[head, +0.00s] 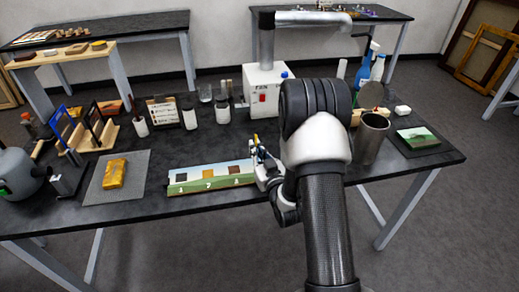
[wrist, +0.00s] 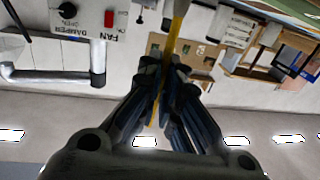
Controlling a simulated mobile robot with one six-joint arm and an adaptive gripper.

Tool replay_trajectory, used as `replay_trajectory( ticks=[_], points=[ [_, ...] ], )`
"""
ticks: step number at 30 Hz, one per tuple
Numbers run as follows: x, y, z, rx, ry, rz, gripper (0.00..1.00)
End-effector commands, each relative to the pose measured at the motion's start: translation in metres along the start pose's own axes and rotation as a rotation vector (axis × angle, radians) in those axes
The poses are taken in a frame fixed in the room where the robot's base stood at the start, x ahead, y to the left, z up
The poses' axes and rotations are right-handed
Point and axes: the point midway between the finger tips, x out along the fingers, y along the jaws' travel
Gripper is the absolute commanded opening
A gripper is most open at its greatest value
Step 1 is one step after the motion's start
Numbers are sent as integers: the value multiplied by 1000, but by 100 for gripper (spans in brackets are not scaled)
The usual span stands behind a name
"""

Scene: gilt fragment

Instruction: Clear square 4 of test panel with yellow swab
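The test panel (head: 212,184), a strip with a landscape painting, lies on the black table left of my gripper. Three dark or brown squares show on it; the numerals are too small to read surely. My arm and gripper hide its right end, so I cannot make out square 4. My gripper (head: 263,163) is over that end. In the wrist view my gripper (wrist: 163,82) is shut on the yellow swab (wrist: 177,28), a thin yellow stick between the fingers. Its tip is not clear, and I cannot tell whether it touches the panel.
Behind the panel stand the white fan box (head: 264,90) and several jars. A metal cylinder (head: 370,138) and a small landscape painting (head: 417,139) are to the right.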

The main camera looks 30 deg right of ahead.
Motion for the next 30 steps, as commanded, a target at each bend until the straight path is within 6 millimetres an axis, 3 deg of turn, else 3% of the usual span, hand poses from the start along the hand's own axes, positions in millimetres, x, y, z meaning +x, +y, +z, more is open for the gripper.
replay_trajectory(
  ticks=[17, 30],
  points=[
    [-5, 26, 3, 1, -5, 2, 0],
    [-1, 6, 2, 1, -5, -2, 0]
  ],
)
